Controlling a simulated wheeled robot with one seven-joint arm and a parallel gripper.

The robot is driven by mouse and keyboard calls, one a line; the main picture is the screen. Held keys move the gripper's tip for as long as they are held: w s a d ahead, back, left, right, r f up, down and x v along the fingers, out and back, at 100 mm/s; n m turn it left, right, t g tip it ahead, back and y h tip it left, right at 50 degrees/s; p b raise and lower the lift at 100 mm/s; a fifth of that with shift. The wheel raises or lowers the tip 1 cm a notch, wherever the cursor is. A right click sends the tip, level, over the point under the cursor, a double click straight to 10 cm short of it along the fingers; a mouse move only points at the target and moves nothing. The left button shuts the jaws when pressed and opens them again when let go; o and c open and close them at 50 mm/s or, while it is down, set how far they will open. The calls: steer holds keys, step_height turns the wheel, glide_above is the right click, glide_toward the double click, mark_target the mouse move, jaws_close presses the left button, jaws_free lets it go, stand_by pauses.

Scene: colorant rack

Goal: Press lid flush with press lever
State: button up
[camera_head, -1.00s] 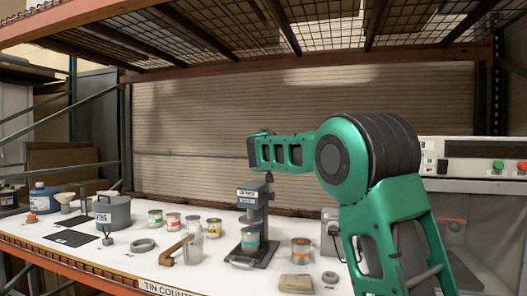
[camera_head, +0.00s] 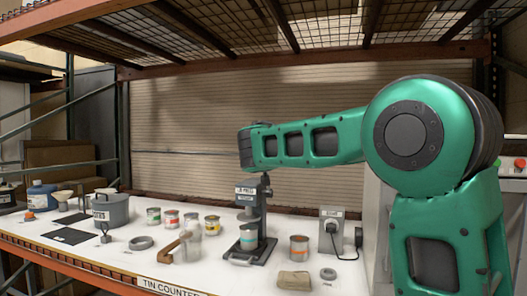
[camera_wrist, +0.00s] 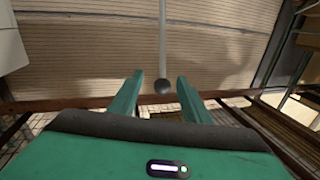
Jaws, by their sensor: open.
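The grey press (camera_head: 252,205) stands on the white counter with a teal-labelled tin (camera_head: 249,237) on its base. Whether the lid sits flush on that tin is too small to tell. The end of my arm is above the press in the head view, and my fingers cannot be made out there. In the wrist view my gripper (camera_wrist: 161,98) is open, its two green fingers apart. Contact with the fingers is not visible.
An orange-labelled tin (camera_head: 299,249), a tan block (camera_head: 294,281) and a grey box with a cable (camera_head: 331,231) are right of the press. A clear jug (camera_head: 192,244), several tins and a grey pot (camera_head: 111,211) are to its left. A mesh shelf (camera_head: 230,30) hangs overhead.

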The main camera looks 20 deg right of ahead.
steer(key=shift+s+a, duration=0.2)
steer(key=shift+s, duration=0.15)
steer(key=c, duration=0.7)
steer(key=shift+s+n, duration=0.15)
steer(key=shift+n, duration=0.35)
jaws_close()
steer(key=s+a+f+n+t+y, duration=0.1)
steer(key=s+a+n+t+y, duration=0.15)
steer(key=s+n, duration=0.65)
steer(key=s+a+f+n+t+y, duration=0.2)
steer(key=n+y, duration=0.1)
steer(key=n, duration=1.1)
steer(key=d+x, duration=0.2)
steer(key=x, duration=1)
steer(key=shift+d+r+n, duration=0.3)
